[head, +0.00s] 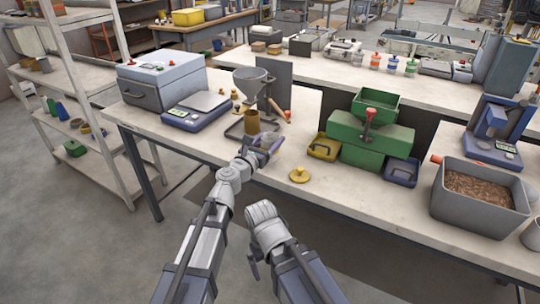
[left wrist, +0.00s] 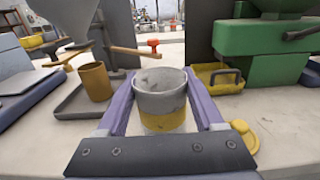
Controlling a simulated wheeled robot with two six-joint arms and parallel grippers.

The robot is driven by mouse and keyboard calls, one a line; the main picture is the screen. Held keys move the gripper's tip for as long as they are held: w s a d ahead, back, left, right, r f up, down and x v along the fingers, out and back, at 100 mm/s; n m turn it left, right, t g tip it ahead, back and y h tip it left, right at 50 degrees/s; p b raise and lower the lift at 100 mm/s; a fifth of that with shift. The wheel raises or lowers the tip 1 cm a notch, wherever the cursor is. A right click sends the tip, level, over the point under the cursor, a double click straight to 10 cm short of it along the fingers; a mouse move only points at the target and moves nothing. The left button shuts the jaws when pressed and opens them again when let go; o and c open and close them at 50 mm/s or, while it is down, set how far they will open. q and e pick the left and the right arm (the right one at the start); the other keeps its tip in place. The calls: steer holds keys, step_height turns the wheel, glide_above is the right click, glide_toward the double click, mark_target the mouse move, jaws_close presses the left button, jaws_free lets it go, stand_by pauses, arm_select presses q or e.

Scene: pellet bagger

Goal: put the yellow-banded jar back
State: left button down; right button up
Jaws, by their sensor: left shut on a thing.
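The yellow-banded jar (left wrist: 160,98) is a grey, open-topped pot with a yellow band round its lower part. It stands upright between the two purple fingers of my left gripper (left wrist: 163,112), which is shut on it. A yellow knobbed lid (head: 299,174) lies on the bench to the right. My right arm is folded low in the middle, and its jaws do not show clearly.
A mustard cup (head: 252,121) stands on a dark tray (head: 235,132) by the funnel (head: 250,80). A scale (head: 197,109) is left. Bench around the lid is clear.

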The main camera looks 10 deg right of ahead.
arm_select(q)
step_height(320, 180, down, 4)
steer(key=b, duration=0.3)
steer(key=shift+r+b, duration=0.2)
steer(key=shift+b, duration=0.15)
steer(key=shift+f, duration=0.2)
jaws_free()
steer(key=shift+r, duration=0.15)
steer(key=shift+s+a+r, duration=0.1)
steer(key=shift+s, duration=0.1)
steer(key=v, duration=1.1)
steer(key=shift+s+a, duration=0.2)
steer(key=shift+s, duration=0.05)
